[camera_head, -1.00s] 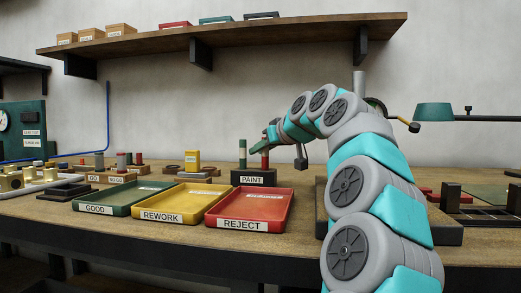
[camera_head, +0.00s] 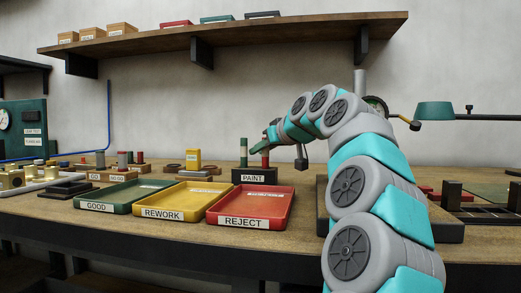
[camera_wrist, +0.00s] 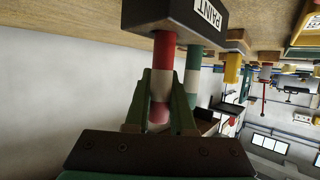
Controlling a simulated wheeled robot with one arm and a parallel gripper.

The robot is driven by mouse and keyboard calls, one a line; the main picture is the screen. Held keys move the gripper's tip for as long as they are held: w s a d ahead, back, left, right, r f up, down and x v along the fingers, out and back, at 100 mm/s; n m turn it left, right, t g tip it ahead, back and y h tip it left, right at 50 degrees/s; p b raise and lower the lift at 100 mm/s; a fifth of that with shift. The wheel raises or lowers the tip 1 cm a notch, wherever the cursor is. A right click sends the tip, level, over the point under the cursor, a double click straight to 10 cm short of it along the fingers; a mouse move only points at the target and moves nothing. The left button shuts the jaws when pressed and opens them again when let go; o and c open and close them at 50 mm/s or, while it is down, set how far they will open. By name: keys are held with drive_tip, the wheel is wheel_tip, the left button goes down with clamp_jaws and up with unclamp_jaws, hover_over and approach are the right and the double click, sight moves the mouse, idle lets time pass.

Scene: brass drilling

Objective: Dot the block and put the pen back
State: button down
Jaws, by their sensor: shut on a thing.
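My gripper (camera_wrist: 162,86) is shut on the red paint pen (camera_wrist: 163,52), around its white band. The pen stands in the black PAINT holder (camera_wrist: 178,14), with its far end hidden in the holder or against it. The green pen (camera_wrist: 192,60) stands beside it in the same holder, outside the jaws. In the head view the green pen (camera_head: 243,152) stands left of the red pen (camera_head: 265,158), and the PAINT holder (camera_head: 254,176) sits behind the trays. Brass blocks (camera_head: 10,181) sit at the far left; I cannot tell whether any bears a dot.
The green GOOD tray (camera_head: 97,207), yellow REWORK tray (camera_head: 163,213) and red REJECT tray (camera_head: 244,223) line the bench's front edge. A yellow block (camera_head: 194,159) stands behind them. A wall shelf (camera_head: 225,36) hangs above. A green lamp (camera_head: 435,112) is at right.

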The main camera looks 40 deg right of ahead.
drive_tip(key=shift+d+f, duration=0.2)
drive_tip(key=shift+f, duration=0.15)
idle(0.5)
drive_tip(key=shift+c, duration=1.4)
unclamp_jaws()
drive_tip(key=shift+s+d+r+p, duration=0.1)
drive_tip(key=shift+r+p, duration=0.4)
drive_tip(key=shift+r, duration=0.25)
drive_tip(key=shift+d+r+p, duration=0.1)
drive_tip(key=shift+r+p, duration=0.55)
drive_tip(key=shift+r, duration=0.15)
wheel_tip(320, 180, up, 4)
drive_tip(key=p, duration=0.3)
drive_tip(key=shift+r, duration=0.15)
drive_tip(key=shift+a, duration=0.2)
